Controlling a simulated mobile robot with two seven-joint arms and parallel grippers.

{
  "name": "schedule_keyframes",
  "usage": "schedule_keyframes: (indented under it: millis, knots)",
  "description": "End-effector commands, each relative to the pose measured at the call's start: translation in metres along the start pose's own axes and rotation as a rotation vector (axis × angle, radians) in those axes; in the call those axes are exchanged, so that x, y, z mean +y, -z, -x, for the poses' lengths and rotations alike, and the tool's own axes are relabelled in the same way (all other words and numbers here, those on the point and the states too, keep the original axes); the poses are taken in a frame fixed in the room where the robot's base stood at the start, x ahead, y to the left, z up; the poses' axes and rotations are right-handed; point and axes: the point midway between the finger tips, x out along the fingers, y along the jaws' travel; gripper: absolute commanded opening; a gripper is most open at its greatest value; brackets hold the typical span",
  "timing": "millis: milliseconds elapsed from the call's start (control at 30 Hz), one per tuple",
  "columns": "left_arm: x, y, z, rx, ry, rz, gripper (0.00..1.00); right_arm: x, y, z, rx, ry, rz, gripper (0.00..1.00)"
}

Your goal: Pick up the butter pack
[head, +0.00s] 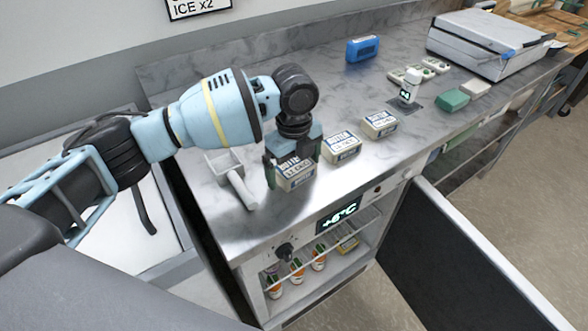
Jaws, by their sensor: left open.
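Three white butter packs with dark lettering lie in a row on the steel counter (225,222). The nearest butter pack (296,182) is under my left gripper (294,172), whose fingers point down on either side of it. The gripper is open, and I cannot tell whether a finger touches the pack. The gripper partly hides this pack's top. The middle butter pack (342,148) and the far butter pack (380,124) stand clear to the right. My right gripper is not in view.
A scoop-like tool (238,180) lies left of the gripper. Below, an open fridge (325,268) holds several bottles, its dark door (450,265) swung right. Farther back are a blue box (362,48), a small white device (409,87), a green block (453,100) and a large white case (485,45).

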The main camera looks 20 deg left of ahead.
Motion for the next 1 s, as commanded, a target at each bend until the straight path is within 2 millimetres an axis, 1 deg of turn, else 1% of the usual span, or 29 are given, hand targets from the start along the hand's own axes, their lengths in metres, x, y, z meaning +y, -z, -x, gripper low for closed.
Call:
schedule_keyframes:
  millis: [67,167,400,467,767,867,1000]
  knots:
    - [0.000,0.000,0.000,0.000,0.000,0.000,1.00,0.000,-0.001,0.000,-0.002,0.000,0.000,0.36]
    - [0.000,0.000,0.000,0.000,0.000,0.000,0.88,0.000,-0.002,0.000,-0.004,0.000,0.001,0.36]
    - [0.000,0.000,0.001,-0.001,0.000,0.000,0.57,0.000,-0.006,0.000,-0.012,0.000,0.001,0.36]
    - [0.000,0.000,0.001,-0.001,0.000,0.000,0.50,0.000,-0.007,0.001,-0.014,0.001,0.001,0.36]
    - [0.000,0.000,0.003,-0.001,0.002,0.000,0.50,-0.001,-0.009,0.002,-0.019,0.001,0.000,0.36]
    - [-0.001,0.000,0.008,-0.001,0.002,-0.001,0.50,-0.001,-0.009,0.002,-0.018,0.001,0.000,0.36]
    - [-0.001,0.000,0.023,-0.001,0.004,-0.001,0.50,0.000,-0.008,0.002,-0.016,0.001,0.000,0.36]
